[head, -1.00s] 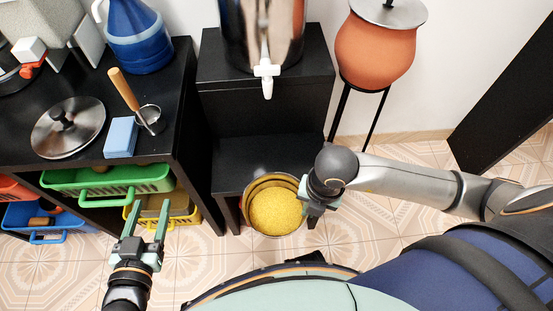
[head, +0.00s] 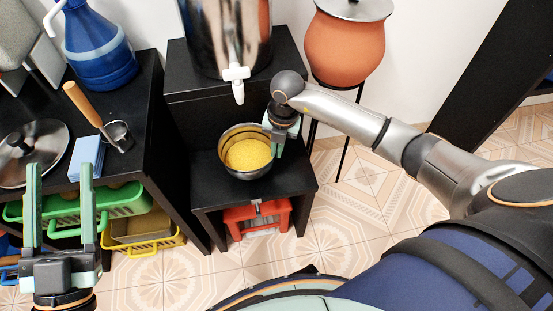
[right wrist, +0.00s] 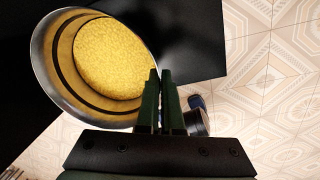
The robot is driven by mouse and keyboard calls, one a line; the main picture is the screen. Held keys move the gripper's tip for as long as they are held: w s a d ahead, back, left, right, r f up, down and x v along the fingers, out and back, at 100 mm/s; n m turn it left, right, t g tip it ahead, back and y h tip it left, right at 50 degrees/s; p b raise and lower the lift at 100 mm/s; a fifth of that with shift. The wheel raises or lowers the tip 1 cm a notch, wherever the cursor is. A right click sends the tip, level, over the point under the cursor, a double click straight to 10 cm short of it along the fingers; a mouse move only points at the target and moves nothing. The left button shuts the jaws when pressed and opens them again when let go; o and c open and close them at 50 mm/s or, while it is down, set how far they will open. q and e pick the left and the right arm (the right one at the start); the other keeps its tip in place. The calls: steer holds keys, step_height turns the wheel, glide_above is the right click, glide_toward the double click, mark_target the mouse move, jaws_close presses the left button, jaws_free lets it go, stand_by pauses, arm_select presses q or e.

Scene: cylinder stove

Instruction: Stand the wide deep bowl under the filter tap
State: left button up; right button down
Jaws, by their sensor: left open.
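The wide deep bowl (head: 228,138) is metal with yellow grain-like contents. It is upright over the lower black step (head: 215,187), below and slightly in front of the white filter tap (head: 237,82). I cannot tell whether its base touches the step. My right gripper (head: 276,138) is shut on the bowl's right rim. In the right wrist view, the bowl (right wrist: 42,62) tilts across the upper left, with the nearly closed fingers (right wrist: 160,95) at its rim. My left gripper (head: 60,170) is open and empty, in front of the left cabinet.
The shiny filter tank (head: 215,40) stands on the upper black block. A clay pot (head: 345,45) on a thin stand is at right. A red crate (head: 245,216) sits under the step.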

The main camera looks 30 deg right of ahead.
steer(key=shift+f, duration=0.4)
step_height(320, 180, down, 3)
steer(key=shift+f+b, duration=0.1)
steer(key=shift+b, duration=0.55)
arm_select(q)
steer(key=s+r+m+h, duration=0.4)
steer(key=r+h, duration=0.1)
steer(key=shift+s+d+h, duration=0.2)
steer(key=shift+d+h, duration=0.1)
steer(key=shift+d, duration=0.05)
arm_select(e)
steer(key=shift+w+f, duration=0.25)
steer(key=shift+f, duration=0.05)
steer(key=shift+f+b, duration=0.2)
steer(key=shift+b, duration=0.1)
steer(key=c, duration=1.1)
jaws_free()
arm_select(q)
steer(key=shift+f, duration=0.1)
